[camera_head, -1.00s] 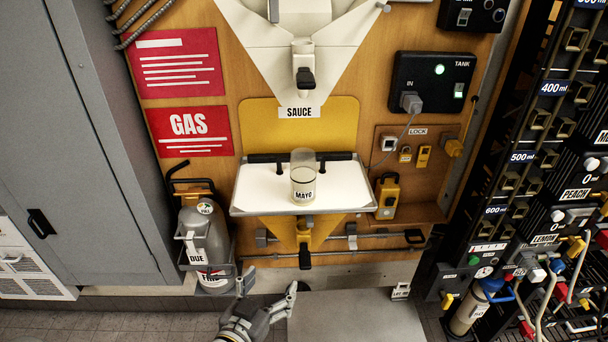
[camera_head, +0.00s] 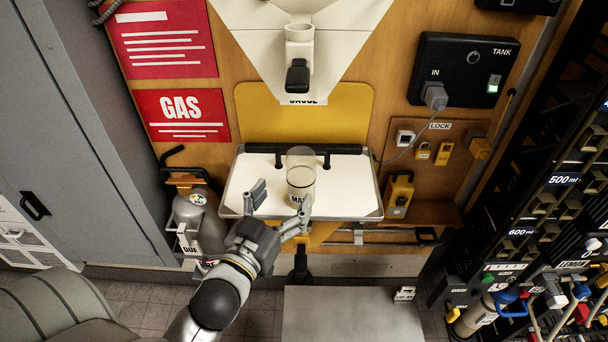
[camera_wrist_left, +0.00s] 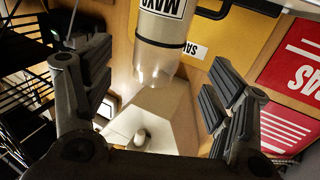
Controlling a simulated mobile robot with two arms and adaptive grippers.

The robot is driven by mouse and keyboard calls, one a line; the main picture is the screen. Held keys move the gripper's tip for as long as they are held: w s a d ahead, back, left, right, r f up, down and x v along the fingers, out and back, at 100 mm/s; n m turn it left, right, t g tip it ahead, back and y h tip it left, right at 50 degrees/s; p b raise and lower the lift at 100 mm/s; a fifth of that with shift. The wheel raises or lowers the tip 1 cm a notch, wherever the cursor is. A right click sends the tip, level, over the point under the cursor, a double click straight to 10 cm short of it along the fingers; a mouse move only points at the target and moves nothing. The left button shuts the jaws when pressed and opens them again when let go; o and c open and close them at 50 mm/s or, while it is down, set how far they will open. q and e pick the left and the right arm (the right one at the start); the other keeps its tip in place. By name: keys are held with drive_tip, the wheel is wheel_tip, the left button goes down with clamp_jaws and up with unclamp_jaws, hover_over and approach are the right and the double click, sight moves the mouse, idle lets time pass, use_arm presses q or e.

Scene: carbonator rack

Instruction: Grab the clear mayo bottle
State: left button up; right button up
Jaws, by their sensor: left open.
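The clear mayo bottle (camera_head: 301,180) stands upright on the white tray (camera_head: 240,190) below the sauce nozzle. It is see-through at the top, with pale contents and a MAYO label lower down. My left gripper (camera_head: 281,201) is open, just in front of the bottle and slightly left of it. One finger is left of the bottle and the other overlaps its lower front in this view. In the left wrist view the bottle (camera_wrist_left: 157,38) appears upside down, between and beyond the open fingers (camera_wrist_left: 158,80). My right gripper is not in view.
A black-handled sauce nozzle (camera_head: 298,75) hangs above the bottle. A grey gas cylinder (camera_head: 198,215) stands left of the tray. A yellow device (camera_head: 398,195) sits close to the tray's right edge. A crowded rack (camera_head: 540,220) fills the right side.

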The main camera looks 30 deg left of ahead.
sight(295, 180)
use_arm(q)
drive_tip(key=w, duration=0.3)
drive_tip(key=shift+a+r+p, duration=0.1)
drive_tip(key=shift+a+p, duration=0.05)
drive_tip(key=shift+p, duration=0.25)
drive_tip(key=shift+w, duration=0.3)
drive_tip(key=shift+w+r+p, duration=0.15)
drive_tip(key=shift+w+p, duration=0.55)
drive_tip(key=shift+w, duration=0.3)
drive_tip(key=shift+w+p, duration=0.4)
drive_tip(key=shift+w, duration=0.75)
drive_tip(key=shift+w+a+f, duration=0.1)
drive_tip(key=shift+w+f, duration=0.15)
drive_tip(key=shift+w, duration=0.25)
drive_tip(key=shift+s, duration=0.1)
drive_tip(key=shift+c, duration=0.4)
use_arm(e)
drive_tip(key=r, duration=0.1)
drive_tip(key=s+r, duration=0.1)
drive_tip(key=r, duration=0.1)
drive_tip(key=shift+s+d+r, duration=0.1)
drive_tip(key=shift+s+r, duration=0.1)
use_arm(q)
drive_tip(key=c, duration=1.2)
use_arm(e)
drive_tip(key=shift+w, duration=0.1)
